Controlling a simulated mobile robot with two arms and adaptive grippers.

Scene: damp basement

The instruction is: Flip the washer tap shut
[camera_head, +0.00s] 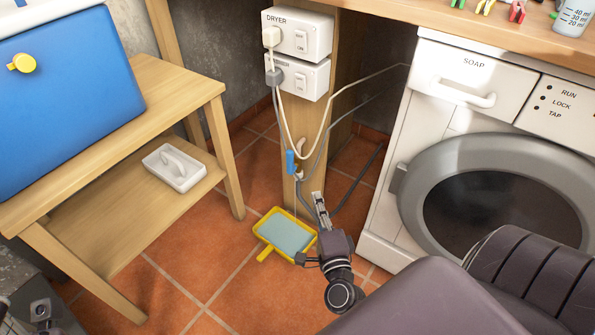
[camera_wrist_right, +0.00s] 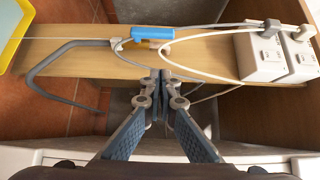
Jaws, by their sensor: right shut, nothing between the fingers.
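The washer tap shows as a blue lever (camera_head: 291,162) on the front of a wooden post (camera_head: 290,125), with a grey hose below it. The lever lies roughly along the post. In the right wrist view the blue lever (camera_wrist_right: 153,33) is ahead of the fingertips, apart from them. My right gripper (camera_head: 319,203) is shut and empty, low in front of the post and below the lever. Its fingers also show in the right wrist view (camera_wrist_right: 160,80). Part of my left gripper (camera_head: 40,311) seems to show at the lower left corner; its fingers cannot be made out.
Two white switch boxes (camera_head: 297,35) with cables hang on the post above the lever. The washing machine (camera_head: 400,165) stands to the right. A yellow tray (camera_head: 262,222) lies on the tiled floor. A wooden table (camera_head: 160,95) with a blue box (camera_head: 65,85) stands left.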

